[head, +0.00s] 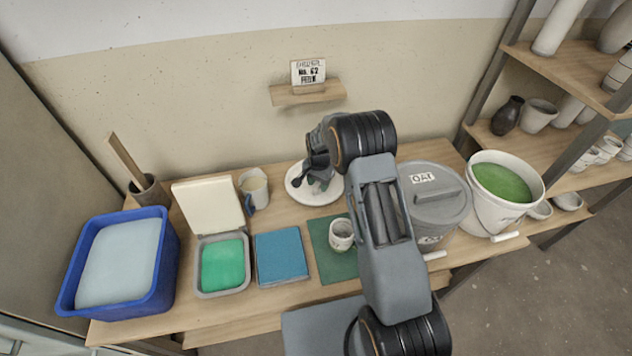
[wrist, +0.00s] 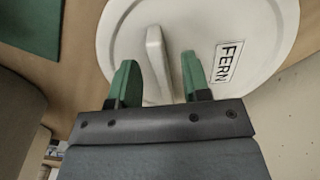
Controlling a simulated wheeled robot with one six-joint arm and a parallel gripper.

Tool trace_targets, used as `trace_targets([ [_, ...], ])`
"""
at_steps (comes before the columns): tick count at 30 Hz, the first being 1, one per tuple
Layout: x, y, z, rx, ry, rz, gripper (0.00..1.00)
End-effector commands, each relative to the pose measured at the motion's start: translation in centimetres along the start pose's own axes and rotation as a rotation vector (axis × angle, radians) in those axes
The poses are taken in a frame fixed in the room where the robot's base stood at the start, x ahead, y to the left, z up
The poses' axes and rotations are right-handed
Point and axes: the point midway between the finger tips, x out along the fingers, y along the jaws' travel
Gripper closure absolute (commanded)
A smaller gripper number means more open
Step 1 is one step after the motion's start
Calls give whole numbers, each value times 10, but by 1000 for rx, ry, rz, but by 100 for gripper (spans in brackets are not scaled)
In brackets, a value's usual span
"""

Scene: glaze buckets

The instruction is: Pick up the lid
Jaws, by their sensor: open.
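The lid (wrist: 275,30) is a round white disc with a raised bar handle (wrist: 155,50) and a label reading FERN. In the head view the lid (head: 294,184) lies on the wooden table near the wall, partly hidden by my gripper. My gripper (wrist: 158,75) is open above the lid, with one green finger on each side of the bar handle. In the head view my gripper (head: 318,182) points down over the lid.
A grey lidded bucket (head: 430,215) and a white bucket of green glaze (head: 490,205) stand to the right. A small cup (head: 341,236) stands on a green mat (head: 335,268) in front. A blue tub (head: 165,265), a green-filled tray (head: 222,290) and a beige mug (head: 254,188) stand left.

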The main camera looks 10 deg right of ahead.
Motion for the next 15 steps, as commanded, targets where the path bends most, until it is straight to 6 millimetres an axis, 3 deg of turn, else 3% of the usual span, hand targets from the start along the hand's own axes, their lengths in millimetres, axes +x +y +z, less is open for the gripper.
trace_targets([
  [2, 0, 0, 0, 0, 0, 0, 58],
  [15, 0, 0, 0, 0, 0, 0, 100],
])
